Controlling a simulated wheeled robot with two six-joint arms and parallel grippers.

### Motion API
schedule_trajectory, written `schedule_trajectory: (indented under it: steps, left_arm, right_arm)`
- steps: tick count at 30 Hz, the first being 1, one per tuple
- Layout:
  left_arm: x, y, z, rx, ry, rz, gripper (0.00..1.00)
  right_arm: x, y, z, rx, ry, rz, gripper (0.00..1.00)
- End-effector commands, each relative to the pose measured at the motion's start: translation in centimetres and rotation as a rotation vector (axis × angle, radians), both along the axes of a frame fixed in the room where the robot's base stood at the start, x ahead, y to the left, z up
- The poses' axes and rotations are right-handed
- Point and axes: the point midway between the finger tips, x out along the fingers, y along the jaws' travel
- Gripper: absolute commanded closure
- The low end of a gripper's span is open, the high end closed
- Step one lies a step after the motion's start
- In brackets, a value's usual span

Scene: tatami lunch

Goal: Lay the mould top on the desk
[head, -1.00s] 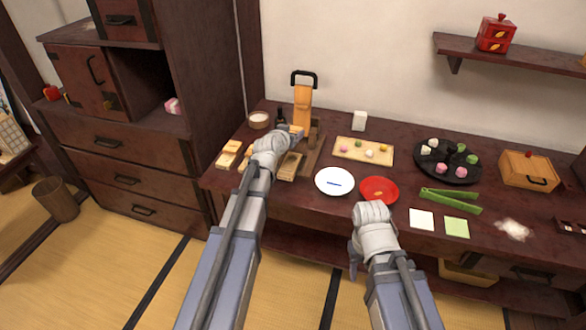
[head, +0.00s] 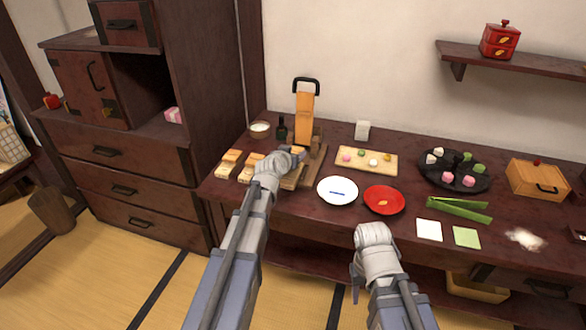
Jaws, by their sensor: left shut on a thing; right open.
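My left gripper (head: 296,154) is at the wooden press on the desk's left part. It is shut on a small, pale wooden piece (head: 299,151), mostly hidden by the gripper; I take it to be the mould top. The press has an upright orange-brown lever (head: 304,118) with a black handle, just behind the gripper.
A white plate (head: 337,191) and a red plate (head: 384,200) stand right of the press. A board of sweets (head: 366,160), a dark round tray (head: 452,183) and green tongs (head: 459,209) lie further right. A bowl (head: 260,130) and a dark bottle (head: 282,129) stand behind the blocks.

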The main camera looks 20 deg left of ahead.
Motion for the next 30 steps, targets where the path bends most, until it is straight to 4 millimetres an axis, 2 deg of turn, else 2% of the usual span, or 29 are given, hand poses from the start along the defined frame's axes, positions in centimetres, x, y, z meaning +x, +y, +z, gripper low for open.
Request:
schedule_trajectory:
  steps: [5, 12, 27, 28, 30]
  left_arm:
    - [0.0, 0.0, -1.3, 0.0, 0.0, 0.0, 0.84]
    - [0.0, 0.0, -4.5, 0.0, 0.0, 0.0, 0.84]
    - [0.0, 0.0, -5.0, 0.0, 0.0, 0.0, 0.84]
    - [0.0, 0.0, -5.0, 0.0, 0.0, 0.0, 0.3]
    - [0.0, 0.0, -4.9, 0.0, 0.0, 0.0, 0.22]
  right_arm:
    - [0.0, 0.0, -1.3, 0.0, 0.0, 0.0, 0.5]
    - [0.0, 0.0, -4.5, 0.0, 0.0, 0.0, 0.5]
    - [0.0, 0.0, -5.0, 0.0, 0.0, 0.0, 0.5]
    - [0.0, 0.0, -5.0, 0.0, 0.0, 0.0, 0.5]
    - [0.0, 0.0, -4.9, 0.0, 0.0, 0.0, 0.5]
